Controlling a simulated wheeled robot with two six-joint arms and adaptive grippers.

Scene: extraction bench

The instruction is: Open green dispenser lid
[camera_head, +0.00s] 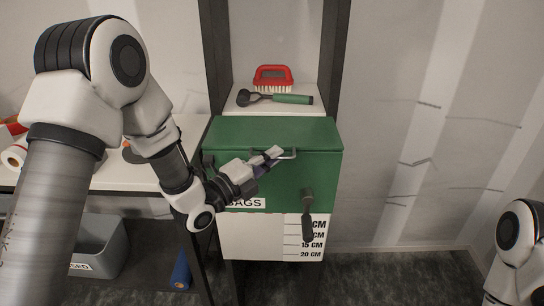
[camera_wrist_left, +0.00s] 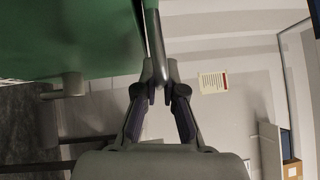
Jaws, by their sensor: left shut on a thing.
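The green dispenser (camera_head: 320,170) is a box labelled "BAGS", and its green lid (camera_head: 275,131) looks closed in the head view. A thin metal handle (camera_head: 290,156) is on its upper front. My left gripper (camera_head: 272,156) is shut on this handle. In the left wrist view the fingers of my left gripper (camera_wrist_left: 160,75) close around the handle bar (camera_wrist_left: 154,35), with the green dispenser (camera_wrist_left: 65,35) at upper left. The fingers hide part of the handle. Of my right arm only a part shows at the right edge; its gripper is out of view.
A red brush (camera_head: 272,76) and a green-handled tool (camera_head: 290,99) lie on a white shelf behind the dispenser. A dark lever (camera_head: 307,215) hangs on the front right, over a white panel with centimetre marks (camera_head: 265,242). A grey bin (camera_head: 98,245) stands at lower left.

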